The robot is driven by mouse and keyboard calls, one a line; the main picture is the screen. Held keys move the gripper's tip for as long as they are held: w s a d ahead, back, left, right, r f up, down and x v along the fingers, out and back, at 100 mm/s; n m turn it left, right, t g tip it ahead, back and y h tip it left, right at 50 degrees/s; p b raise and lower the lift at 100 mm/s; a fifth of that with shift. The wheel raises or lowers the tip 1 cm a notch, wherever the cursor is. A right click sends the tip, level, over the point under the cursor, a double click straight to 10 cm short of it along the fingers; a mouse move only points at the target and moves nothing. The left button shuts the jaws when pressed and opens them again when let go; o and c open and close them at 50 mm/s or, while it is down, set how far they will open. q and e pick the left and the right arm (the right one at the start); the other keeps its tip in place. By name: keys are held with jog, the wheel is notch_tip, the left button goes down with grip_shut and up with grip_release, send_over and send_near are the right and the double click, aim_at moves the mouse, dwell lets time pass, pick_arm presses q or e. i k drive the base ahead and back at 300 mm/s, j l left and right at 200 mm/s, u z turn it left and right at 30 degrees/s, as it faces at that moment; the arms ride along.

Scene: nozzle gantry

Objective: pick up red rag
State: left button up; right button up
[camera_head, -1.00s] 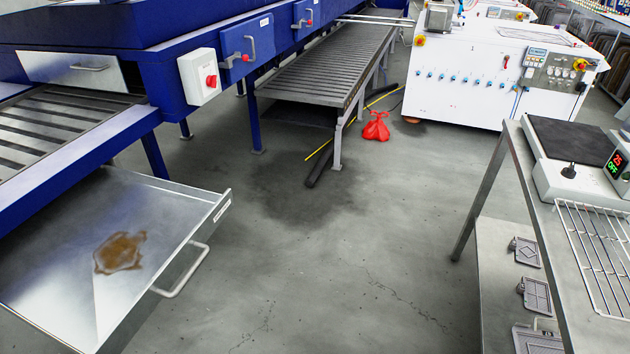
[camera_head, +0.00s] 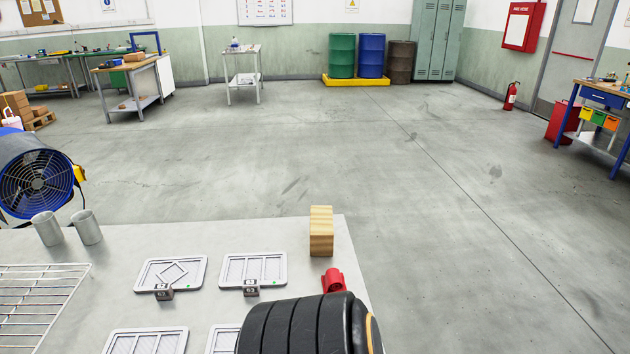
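A small red item (camera_head: 333,281) lies near the right edge of the grey table (camera_head: 190,236). It looks rolled or folded, and its near part is hidden behind a black ribbed cylinder (camera_head: 290,328). I cannot tell for sure that it is the red rag. A wooden block (camera_head: 321,232) stands just behind it. Neither of my grippers is in view.
Flat grey plates, including one with a diamond (camera_head: 186,273) and one with bars (camera_head: 237,270), lie left of the red item. Two grey mugs (camera_head: 87,228) and a wire rack (camera_head: 35,300) are farther left. A blue fan (camera_head: 36,178) stands beyond. The floor (camera_head: 450,190) is open.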

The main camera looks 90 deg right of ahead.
aim_at(333, 281)
jog(key=z, duration=2.85)
jog(key=u, duration=4.6)
jog(key=z, duration=4.55)
